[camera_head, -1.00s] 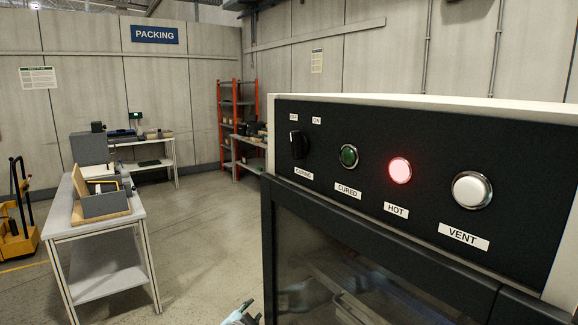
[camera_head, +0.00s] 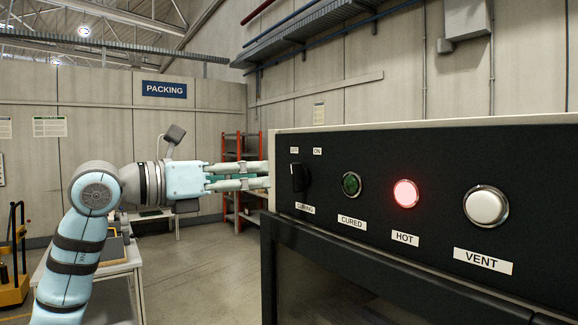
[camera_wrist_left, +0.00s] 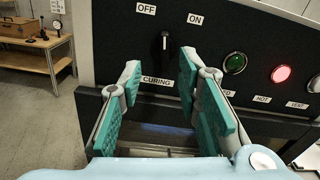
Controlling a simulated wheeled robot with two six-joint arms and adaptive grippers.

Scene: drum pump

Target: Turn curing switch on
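The curing switch is a black rotary knob (camera_head: 299,178) at the left end of the oven's dark front panel, below the OFF and ON labels. In the left wrist view the knob (camera_wrist_left: 165,46) shows a white mark that leans to the OFF side. My left gripper (camera_head: 267,175) reaches in from the left in the head view, in front of the panel's left end. Its teal-padded fingers (camera_wrist_left: 160,72) are spread open and empty, below the knob in the wrist view. They appear apart from the knob. My right gripper is not in view.
Right of the switch are the dark green CURED lamp (camera_head: 352,184), the lit red HOT lamp (camera_head: 406,193) and the white VENT button (camera_head: 486,206). A dark door frame lies below the panel. A bench (camera_wrist_left: 60,50) stands left in the wrist view.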

